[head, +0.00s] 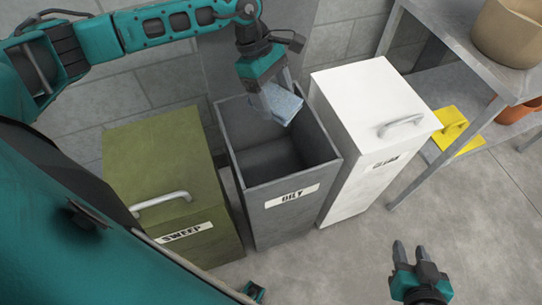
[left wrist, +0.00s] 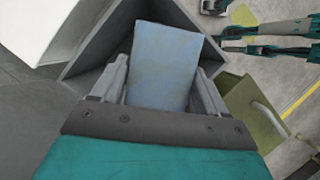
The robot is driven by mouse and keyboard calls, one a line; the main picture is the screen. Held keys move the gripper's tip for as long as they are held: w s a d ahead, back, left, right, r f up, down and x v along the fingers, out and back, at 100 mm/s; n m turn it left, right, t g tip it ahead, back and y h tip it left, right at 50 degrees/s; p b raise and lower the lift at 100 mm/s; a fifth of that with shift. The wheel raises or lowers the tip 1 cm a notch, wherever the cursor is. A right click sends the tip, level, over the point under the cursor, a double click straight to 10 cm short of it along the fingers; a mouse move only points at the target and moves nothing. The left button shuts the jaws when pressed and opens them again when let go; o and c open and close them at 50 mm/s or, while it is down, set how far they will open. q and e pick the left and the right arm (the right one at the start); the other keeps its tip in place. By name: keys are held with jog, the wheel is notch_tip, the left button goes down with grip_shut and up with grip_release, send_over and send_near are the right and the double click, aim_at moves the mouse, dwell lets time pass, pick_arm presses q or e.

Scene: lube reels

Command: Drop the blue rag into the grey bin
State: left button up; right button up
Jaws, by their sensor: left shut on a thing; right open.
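The blue rag (head: 284,104) is a pale blue folded piece held in my left gripper (head: 278,100), over the back part of the open grey bin (head: 270,215). The bin has an "OILY" label on its front and its inside looks empty where I can see it. In the left wrist view the rag (left wrist: 165,65) sits between the two fingers (left wrist: 163,85), with the bin's rim (left wrist: 95,50) around and behind it. The left gripper is shut on the rag. My right gripper (head: 411,256) is open and empty, low at the lower right, apart from the bins.
A green lidded bin (head: 165,165) labelled "SWEEP" stands left of the grey bin. A white lidded bin (head: 365,110), its label hard to read, stands right. A metal shelf (head: 450,35) with a tan pot (head: 510,32) and a yellow item (head: 455,130) is further right. Floor in front is clear.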

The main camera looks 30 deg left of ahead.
pick_arm(q)
jog(key=n, duration=0.1)
jog(key=a+f+n, duration=0.1)
jog(key=n+t, duration=0.1)
jog(key=shift+w+a+f, duration=0.2)
jog(key=shift+w+f, duration=0.05)
jog(key=shift+f, duration=0.1)
notch_tip(320, 180, down, 6)
jog(key=b, duration=0.4)
jog(key=o, duration=1)
jog(key=shift+o, duration=0.2)
jog(key=shift+r, duration=0.15)
notch_tip(320, 180, up, 20)
jog(key=shift+p, duration=0.45)
